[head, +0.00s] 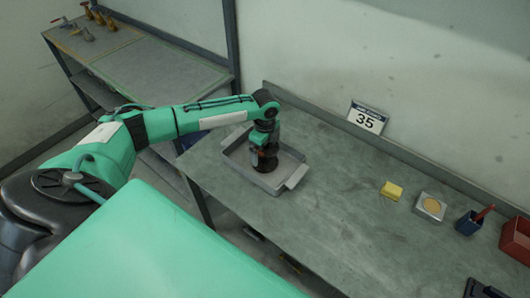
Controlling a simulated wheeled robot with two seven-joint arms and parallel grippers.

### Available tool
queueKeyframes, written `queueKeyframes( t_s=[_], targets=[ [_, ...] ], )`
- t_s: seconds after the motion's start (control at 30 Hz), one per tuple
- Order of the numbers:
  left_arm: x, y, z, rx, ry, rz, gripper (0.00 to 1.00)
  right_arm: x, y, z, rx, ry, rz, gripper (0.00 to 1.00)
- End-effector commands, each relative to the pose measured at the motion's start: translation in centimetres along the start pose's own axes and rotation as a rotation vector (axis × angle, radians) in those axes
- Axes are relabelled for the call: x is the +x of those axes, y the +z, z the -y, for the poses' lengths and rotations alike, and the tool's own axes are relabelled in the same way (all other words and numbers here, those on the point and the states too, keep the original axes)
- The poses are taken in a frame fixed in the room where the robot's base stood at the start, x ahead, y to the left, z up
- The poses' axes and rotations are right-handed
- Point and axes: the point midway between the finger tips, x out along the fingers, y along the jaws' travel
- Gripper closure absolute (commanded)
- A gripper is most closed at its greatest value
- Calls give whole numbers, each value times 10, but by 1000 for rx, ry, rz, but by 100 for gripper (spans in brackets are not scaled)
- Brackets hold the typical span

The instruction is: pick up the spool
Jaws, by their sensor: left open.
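My left arm reaches in from the left, and its gripper (265,163) points down over the grey metal tray (296,179) on the workbench. The gripper is open. I cannot make out a spool in this view; the gripper and wrist cover part of the tray's inside, so I cannot tell what lies beneath them. The part of the tray floor that shows looks bare. My right gripper is not in view.
Brass fittings (88,33) stand on a back-left table. The bench middle is clear.

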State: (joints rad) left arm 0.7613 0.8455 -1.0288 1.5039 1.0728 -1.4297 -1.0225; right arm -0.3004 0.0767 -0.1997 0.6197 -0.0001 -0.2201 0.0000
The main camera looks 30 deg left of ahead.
Motion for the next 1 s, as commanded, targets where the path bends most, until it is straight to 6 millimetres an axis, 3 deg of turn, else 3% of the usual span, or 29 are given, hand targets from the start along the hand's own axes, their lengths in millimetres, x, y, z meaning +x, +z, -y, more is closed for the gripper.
queueKeyframes(
  t_s=[0.13,0.17,0.53,1.0],
  targets=[
    [0,0,0,0,0,0,0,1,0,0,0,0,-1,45],
    [0,0,0,0,0,0,4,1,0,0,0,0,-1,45],
    [0,0,0,0,1,0,77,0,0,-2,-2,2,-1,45],
    [-11,0,2,-1,-3,-1,79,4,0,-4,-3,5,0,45]
  ],
)
